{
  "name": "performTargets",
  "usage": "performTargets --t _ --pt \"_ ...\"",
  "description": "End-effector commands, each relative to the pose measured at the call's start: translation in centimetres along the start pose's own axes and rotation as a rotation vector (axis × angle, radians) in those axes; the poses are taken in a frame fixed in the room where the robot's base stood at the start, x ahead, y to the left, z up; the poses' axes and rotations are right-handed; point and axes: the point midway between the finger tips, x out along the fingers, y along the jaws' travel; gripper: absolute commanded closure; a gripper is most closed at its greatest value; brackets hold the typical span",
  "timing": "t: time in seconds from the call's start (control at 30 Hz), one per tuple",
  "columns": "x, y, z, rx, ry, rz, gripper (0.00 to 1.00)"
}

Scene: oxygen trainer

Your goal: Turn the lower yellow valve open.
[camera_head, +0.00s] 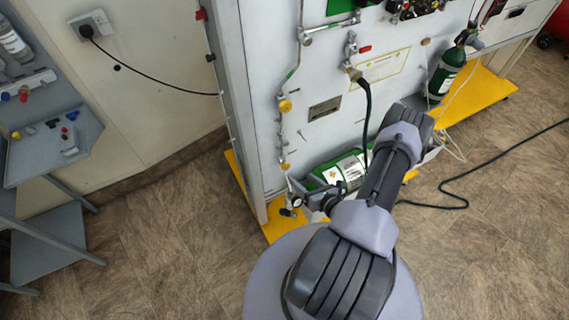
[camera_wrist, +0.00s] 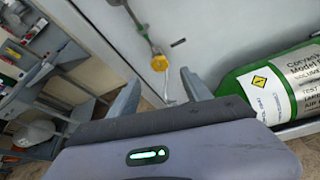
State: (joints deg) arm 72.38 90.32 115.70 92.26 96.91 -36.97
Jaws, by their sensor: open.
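The lower yellow valve (camera_head: 285,165) sits on a thin vertical pipe on the grey panel, below a second yellow valve (camera_head: 285,106). In the wrist view a yellow valve (camera_wrist: 159,63), which looks like the lower one, shows ahead of my gripper (camera_wrist: 160,77). It appears in the gap between the two fingertips, beyond them. My gripper is open with nothing between its fingers. How far the fingertips are from the valve is hard to tell.
A green and white cylinder (camera_head: 345,170) lies low by the panel; in the wrist view the cylinder (camera_wrist: 275,90) is close on the right. A gauge (camera_head: 296,201) is below the valve. A dark hose (camera_head: 367,110) hangs nearby. A blue-grey bench (camera_head: 55,150) stands left.

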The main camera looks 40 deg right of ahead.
Motion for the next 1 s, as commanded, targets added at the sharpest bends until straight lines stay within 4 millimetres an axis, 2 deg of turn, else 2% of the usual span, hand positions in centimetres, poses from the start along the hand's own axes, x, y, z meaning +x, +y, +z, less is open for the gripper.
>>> performTargets --t 0.03,0.2,0.4,0.6,0.87,1.0 --pt "1.7 0.2 -0.3 -0.007 0.000 0.008 0.43" --pt "6.8 0.1 -0.3 -0.006 -0.001 0.008 0.43" --pt "11.0 0.1 -0.2 -0.004 -0.001 0.006 0.43" --pt "12.8 0.2 0.0 -0.002 -0.001 0.004 0.43" --pt "13.0 0.2 0.1 -0.001 -0.001 0.004 0.43" --pt "12.9 0.2 0.1 -0.001 -0.001 0.004 0.69"
